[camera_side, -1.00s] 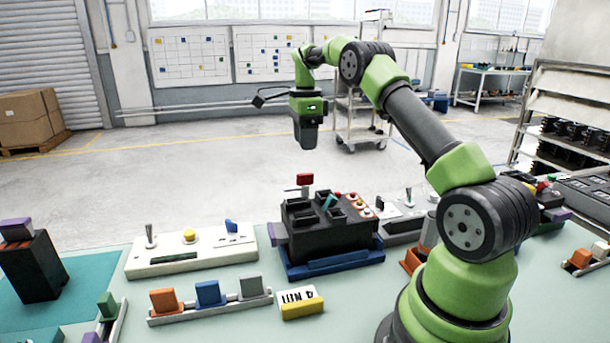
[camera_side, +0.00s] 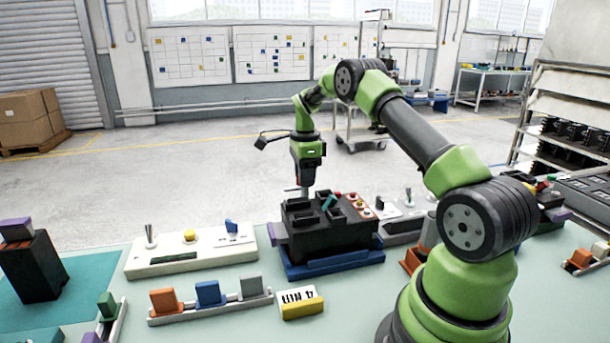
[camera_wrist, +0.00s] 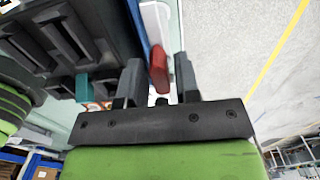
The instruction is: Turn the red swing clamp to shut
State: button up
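My gripper (camera_side: 305,180) points down over the back left corner of the black breaker block (camera_side: 330,238) in the side view. In the wrist view my gripper (camera_wrist: 157,64) is open, with one finger on each side of the red swing clamp (camera_wrist: 158,72). The block sits in a blue tray (camera_side: 335,263).
A white panel (camera_side: 190,256) with a toggle and a yellow button stands left of the block. Orange, blue and grey pieces sit on a rail (camera_side: 210,310) in front. A yellow block with a label (camera_side: 302,308) lies nearby. Floor beyond the table is open.

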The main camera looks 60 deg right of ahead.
grip_shut()
jog(key=shift+n, duration=0.4)
jog(key=n, duration=0.6)
jog(key=shift+n, duration=0.4)
jog(key=n, duration=1)
jog(key=shift+d, duration=0.1)
jog(key=shift+n, duration=0.3)
jog(key=shift+o, duration=1.5)
grip_release()
